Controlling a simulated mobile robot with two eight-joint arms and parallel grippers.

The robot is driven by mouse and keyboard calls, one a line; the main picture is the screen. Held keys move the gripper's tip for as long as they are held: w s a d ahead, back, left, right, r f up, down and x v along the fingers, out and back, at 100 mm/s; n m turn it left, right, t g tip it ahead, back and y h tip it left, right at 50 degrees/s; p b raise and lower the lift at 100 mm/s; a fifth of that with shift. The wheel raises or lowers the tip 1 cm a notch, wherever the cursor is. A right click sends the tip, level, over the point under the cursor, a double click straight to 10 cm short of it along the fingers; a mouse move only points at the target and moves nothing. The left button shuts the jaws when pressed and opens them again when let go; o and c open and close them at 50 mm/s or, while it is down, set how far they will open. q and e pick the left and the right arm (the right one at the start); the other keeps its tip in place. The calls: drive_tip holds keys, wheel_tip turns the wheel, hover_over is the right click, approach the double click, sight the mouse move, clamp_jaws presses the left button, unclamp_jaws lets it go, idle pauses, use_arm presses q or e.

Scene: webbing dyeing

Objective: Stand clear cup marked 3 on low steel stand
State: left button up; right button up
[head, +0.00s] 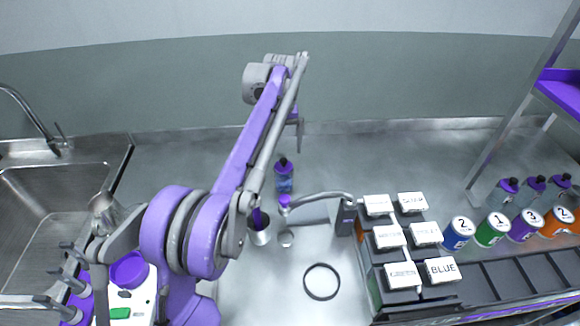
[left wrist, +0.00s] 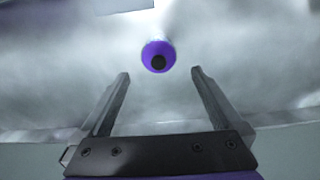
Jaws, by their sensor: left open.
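My left gripper (head: 298,124) is open and empty at the back of the steel counter, beyond a bottle with a purple cap (head: 284,176). In the left wrist view the round purple cap (left wrist: 158,56) shows ahead, in the gap between the open fingertips, apart from both. A grey cup (head: 260,227) with something purple inside stands on the counter, partly hidden by my arm. I cannot make out a clear cup marked 3. A flat grey plate (head: 312,212) lies near a bent metal tube; I cannot tell whether it is the low steel stand.
White-topped boxes (head: 408,272), one labelled BLUE, stand at the right. A black ring (head: 321,281) lies at the front. A sink (head: 55,205) is at the left.

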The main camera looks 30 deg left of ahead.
sight(282, 161)
use_arm(q)
drive_tip(key=f, duration=0.2)
drive_tip(key=s+f, duration=0.1)
drive_tip(key=f, duration=0.1)
drive_tip(key=shift+f, duration=0.3)
drive_tip(key=f, duration=0.5)
drive_tip(key=shift+w+d+f, duration=0.15)
drive_tip(key=shift+w+f, duration=0.2)
drive_tip(key=shift+f, duration=0.05)
drive_tip(key=c, duration=1.6)
